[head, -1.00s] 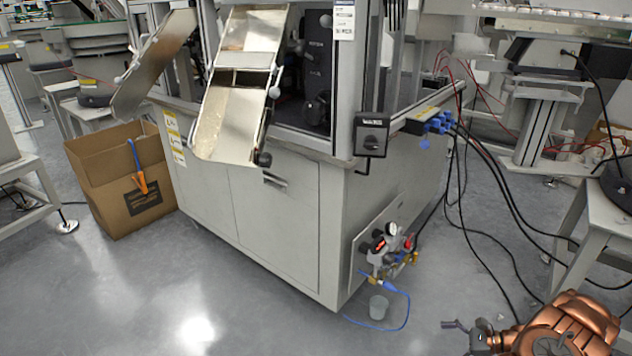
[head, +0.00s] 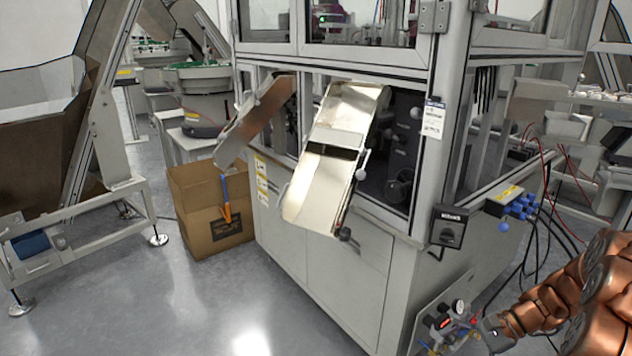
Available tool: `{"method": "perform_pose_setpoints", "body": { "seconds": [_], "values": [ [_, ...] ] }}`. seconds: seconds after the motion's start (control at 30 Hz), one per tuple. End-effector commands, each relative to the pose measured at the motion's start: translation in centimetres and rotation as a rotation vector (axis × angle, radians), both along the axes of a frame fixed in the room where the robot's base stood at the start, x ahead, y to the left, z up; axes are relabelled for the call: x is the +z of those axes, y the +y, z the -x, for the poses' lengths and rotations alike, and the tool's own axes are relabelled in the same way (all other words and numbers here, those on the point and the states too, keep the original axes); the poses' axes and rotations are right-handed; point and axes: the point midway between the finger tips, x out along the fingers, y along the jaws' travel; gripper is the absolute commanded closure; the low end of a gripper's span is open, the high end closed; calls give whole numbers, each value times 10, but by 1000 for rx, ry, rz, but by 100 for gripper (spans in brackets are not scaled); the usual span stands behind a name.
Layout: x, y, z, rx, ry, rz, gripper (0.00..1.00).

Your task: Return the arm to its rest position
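My copper-coloured arm comes in at the lower right of the head view. The dark part at its far end, my gripper (head: 492,333), shows small and low in the picture, in front of the machine's lower right side. It overlaps the air regulator in the view. I cannot make out its fingers, so I cannot tell whether it is open or shut. I see nothing clearly held in it.
The grey machine cabinet (head: 345,275) fills the middle, with two metal chutes (head: 325,165) sticking out. A cardboard box (head: 200,215) stands at its left. The air regulator (head: 445,325) and black cables hang at the right. The floor (head: 170,310) at the front left is clear.

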Motion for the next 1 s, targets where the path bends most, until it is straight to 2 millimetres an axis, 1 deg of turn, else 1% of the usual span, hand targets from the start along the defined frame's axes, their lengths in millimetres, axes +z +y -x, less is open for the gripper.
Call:
{"method": "perform_pose_setpoints", "body": {
  "seconds": [0.03, 0.1, 0.17, 0.2, 0.27, 0.3, 0.57, 0.7, 0.87, 1.0],
  "values": [
    [25, 12, 3, 42, -9, 21, 2],
    [47, 25, 8, 94, -21, 49, 2],
    [64, 37, 14, 139, -29, 71, 2],
    [76, 45, 18, 168, -36, 87, 2],
    [92, 56, 25, 213, -45, 109, 2],
    [103, 63, 29, 242, -53, 126, 2],
    [171, 103, 64, 431, -102, 229, 2],
    [204, 121, 87, 529, -128, 283, 2],
    [240, 137, 113, 641, -166, 346, 2],
    [269, 148, 139, 737, -197, 399, 2]
  ]
}}
